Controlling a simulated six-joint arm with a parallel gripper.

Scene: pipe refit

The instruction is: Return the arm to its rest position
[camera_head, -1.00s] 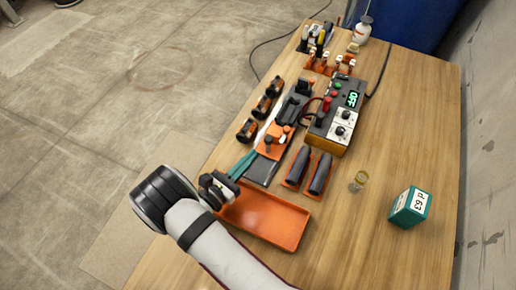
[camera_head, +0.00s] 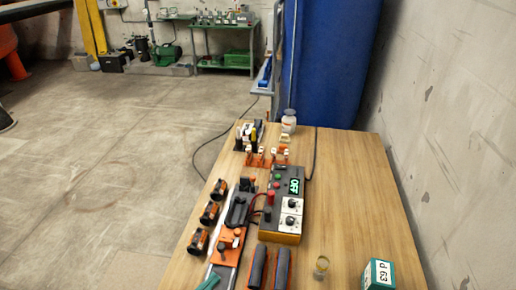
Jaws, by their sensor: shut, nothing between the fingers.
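Only the teal fingertips of my gripper (camera_head: 208,283) show, at the bottom edge left of centre. They are together with nothing seen between them, beside the lower end of the metal rail (camera_head: 222,277) on the wooden table. The rest of my gripper and my arm are below the picture.
The table (camera_head: 352,205) holds a control box (camera_head: 283,208) with a lit display, black-and-orange clamps (camera_head: 209,213), dark cylinders (camera_head: 258,268), a small yellowish ring (camera_head: 321,264) and a teal box (camera_head: 378,274). A white bottle (camera_head: 288,121) stands at the far end. A concrete wall (camera_head: 440,130) is at right.

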